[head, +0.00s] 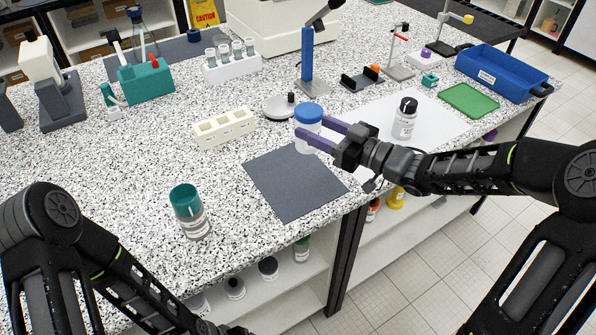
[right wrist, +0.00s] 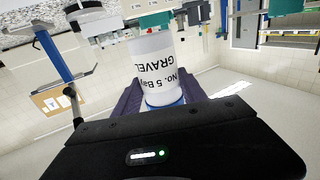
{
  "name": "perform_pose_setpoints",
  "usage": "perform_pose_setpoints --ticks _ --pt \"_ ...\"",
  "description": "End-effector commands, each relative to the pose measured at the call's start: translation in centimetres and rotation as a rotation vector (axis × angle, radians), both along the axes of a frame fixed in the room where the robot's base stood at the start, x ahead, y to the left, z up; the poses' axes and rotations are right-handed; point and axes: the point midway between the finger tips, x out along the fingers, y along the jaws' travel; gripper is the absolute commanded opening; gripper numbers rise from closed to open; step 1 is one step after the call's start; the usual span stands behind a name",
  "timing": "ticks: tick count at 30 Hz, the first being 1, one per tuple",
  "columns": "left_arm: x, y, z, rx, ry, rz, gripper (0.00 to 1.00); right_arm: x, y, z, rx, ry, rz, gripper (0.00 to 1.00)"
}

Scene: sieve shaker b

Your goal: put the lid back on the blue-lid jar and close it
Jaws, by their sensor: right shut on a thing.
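The blue-lid jar stands upright near the middle of the head view, its blue lid (head: 309,113) at the top and its pale body (head: 303,146) partly hidden by my gripper. Whether the lid is fully seated is hidden. My left gripper is out of view.
A dark mat (head: 290,185) lies in front of the jar. A teal-lid jar (head: 190,212) stands front left, and a black-lid jar (head: 404,122) right on a white sheet (head: 440,128).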

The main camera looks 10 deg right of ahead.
Motion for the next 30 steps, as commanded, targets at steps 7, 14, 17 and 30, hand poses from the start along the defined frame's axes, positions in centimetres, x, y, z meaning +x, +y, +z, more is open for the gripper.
perform_pose_setpoints --ticks 7,14,17,30 --pt "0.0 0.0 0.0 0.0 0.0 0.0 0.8 0.0 0.0 -0.4 0.001 0.0 0.001 0.0" --pt "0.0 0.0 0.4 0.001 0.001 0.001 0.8 0.0 0.0 -3.8 0.004 0.004 0.001 0.0" --pt "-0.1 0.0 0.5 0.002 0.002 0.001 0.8 0.0 0.0 -5.2 0.004 0.003 0.0 0.0" --pt "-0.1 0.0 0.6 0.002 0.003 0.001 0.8 0.0 0.0 -6.2 0.002 0.001 0.0 0.0"
